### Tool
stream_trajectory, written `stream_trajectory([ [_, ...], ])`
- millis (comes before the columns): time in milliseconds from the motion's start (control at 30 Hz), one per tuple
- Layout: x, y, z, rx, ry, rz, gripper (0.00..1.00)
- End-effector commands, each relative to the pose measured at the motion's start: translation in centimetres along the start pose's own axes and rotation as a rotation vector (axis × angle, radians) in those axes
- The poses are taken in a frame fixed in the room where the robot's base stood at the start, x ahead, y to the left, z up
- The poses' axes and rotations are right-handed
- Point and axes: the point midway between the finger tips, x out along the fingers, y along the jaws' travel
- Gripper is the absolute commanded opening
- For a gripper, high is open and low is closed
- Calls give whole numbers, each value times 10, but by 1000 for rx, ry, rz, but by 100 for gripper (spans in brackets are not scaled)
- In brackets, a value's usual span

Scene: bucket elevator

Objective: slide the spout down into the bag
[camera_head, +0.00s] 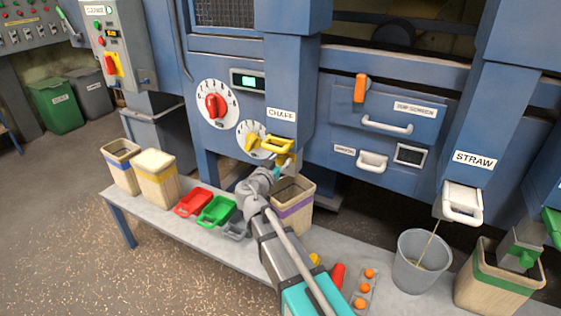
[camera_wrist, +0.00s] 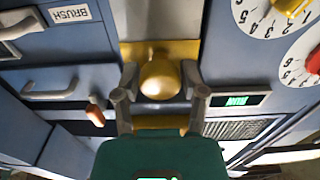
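The yellow spout fitting (camera_head: 280,145) is on the blue machine front under the CHAFF label, with a loop handle. A bag with a purple band (camera_head: 291,207) stands open on the bench below it, partly hidden by my arm. My gripper (camera_head: 279,168) is up close beneath the yellow fitting. In the wrist view, the fingers of my gripper (camera_wrist: 160,92) stand on either side of a rounded yellow knob (camera_wrist: 160,76), with what look like narrow gaps. A yellow bar (camera_wrist: 160,122) shows nearer the palm. The spout's lower end is hidden.
A clear bucket (camera_head: 420,262) stands under the white STRAW spout (camera_head: 463,202), with a thin stream falling into it. A green-banded bag (camera_head: 500,280) is at right. Red (camera_head: 193,202) and green (camera_head: 216,211) scoops lie left of my arm. Two bags stand farther left.

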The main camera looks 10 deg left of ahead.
Motion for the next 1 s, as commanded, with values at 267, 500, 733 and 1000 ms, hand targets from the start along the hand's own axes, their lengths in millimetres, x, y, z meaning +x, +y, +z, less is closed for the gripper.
stream_trajectory([
  [267, 0, 0, 0, 0, 0, 0, 0],
  [500, 0, 0, 5, 0, 0, 0, 0],
  [733, 0, 0, 24, 0, 0, 0, 0],
  [1000, 0, 0, 47, 0, 0, 1, 0],
])
